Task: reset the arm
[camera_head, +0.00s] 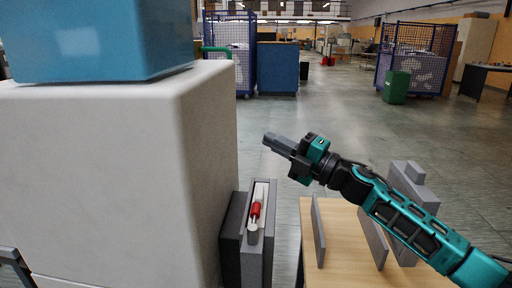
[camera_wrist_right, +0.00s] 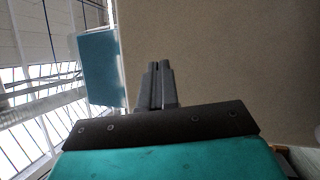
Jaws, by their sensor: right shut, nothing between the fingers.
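My right arm (camera_head: 400,212), teal and black, reaches in from the lower right in the head view. Its gripper (camera_head: 268,140) points left, raised above the floor and the wooden table, with nothing held. In the right wrist view the two grey fingers (camera_wrist_right: 160,68) are together and empty, in front of a plain beige surface. My left gripper does not show.
A large white block-shaped machine (camera_head: 110,170) with a blue box (camera_head: 100,40) on top fills the left. A grey holder (camera_head: 232,240) with a red-capped item (camera_head: 256,209) stands beside it. The wooden table (camera_head: 345,250) bears upright grey panels (camera_head: 318,230). Open floor lies beyond.

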